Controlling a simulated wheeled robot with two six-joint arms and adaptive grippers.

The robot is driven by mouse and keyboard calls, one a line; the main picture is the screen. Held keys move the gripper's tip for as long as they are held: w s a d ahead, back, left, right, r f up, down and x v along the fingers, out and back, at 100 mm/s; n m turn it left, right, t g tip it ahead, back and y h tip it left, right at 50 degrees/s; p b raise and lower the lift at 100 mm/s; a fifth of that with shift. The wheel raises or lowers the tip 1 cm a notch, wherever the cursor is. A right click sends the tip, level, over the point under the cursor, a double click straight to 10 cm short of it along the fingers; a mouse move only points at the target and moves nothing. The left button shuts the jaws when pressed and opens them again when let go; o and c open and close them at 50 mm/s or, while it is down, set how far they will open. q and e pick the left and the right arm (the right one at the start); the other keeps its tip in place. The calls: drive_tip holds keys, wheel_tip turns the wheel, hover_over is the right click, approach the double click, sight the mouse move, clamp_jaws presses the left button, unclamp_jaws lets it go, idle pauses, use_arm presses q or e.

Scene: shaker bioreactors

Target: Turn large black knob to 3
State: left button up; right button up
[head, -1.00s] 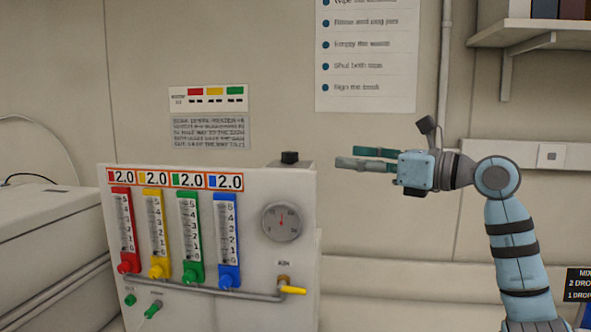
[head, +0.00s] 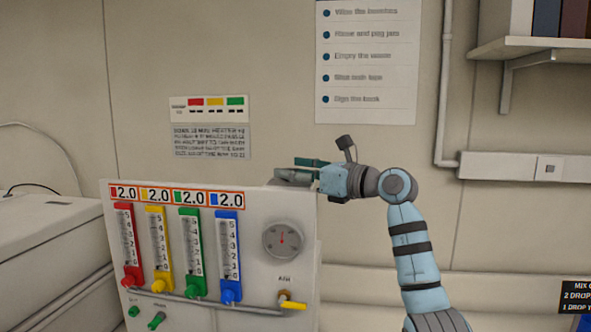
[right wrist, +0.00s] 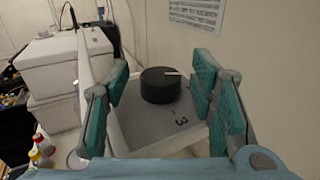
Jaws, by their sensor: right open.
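My left gripper is not in view.
The box front carries red, yellow, green and blue flow meters (head: 228,250), a round dial (head: 284,240) and a yellow valve lever (head: 292,305). A wall stands close behind, with a poster (head: 366,60). A shelf (head: 530,45) is at upper right.

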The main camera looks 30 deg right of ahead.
drive_tip(key=shift+c, duration=0.2)
drive_tip(key=c, duration=1.1)
drive_tip(key=shift+a+m+t+h+p, duration=0.1)
drive_tip(key=shift+m+t+h+p, duration=0.2)
drive_tip(key=shift+m+h, duration=0.3)
drive_tip(key=shift+h, duration=0.5)
drive_tip(key=o, duration=1.1)
drive_tip(key=shift+o, duration=0.2)
